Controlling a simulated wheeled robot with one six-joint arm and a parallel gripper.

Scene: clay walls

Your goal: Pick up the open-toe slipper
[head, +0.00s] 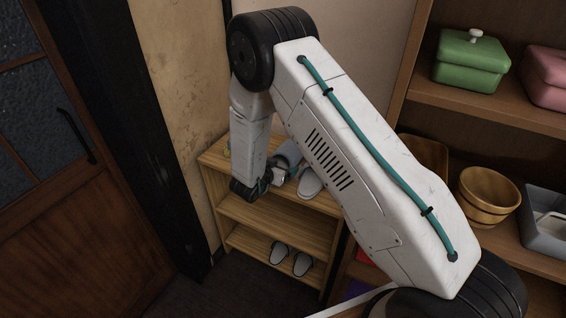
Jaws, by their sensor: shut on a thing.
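My gripper (280,177) is at the top of the small wooden shoe rack, at the end of my bent arm. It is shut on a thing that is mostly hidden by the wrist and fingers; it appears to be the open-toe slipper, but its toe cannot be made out. A pale grey-white slipper (310,185) shows just right of the gripper, at the rack top, partly covered by my arm. I cannot tell whether this is part of the held thing or a separate slipper.
The wooden shoe rack (262,217) stands against the clay wall. A pair of white slippers (278,252) sits on its low shelf. A shelf unit at right holds a green lidded box (468,62), a pink box (548,76), a wooden bucket (487,194) and a grey bin (545,222). A door (60,190) is at left.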

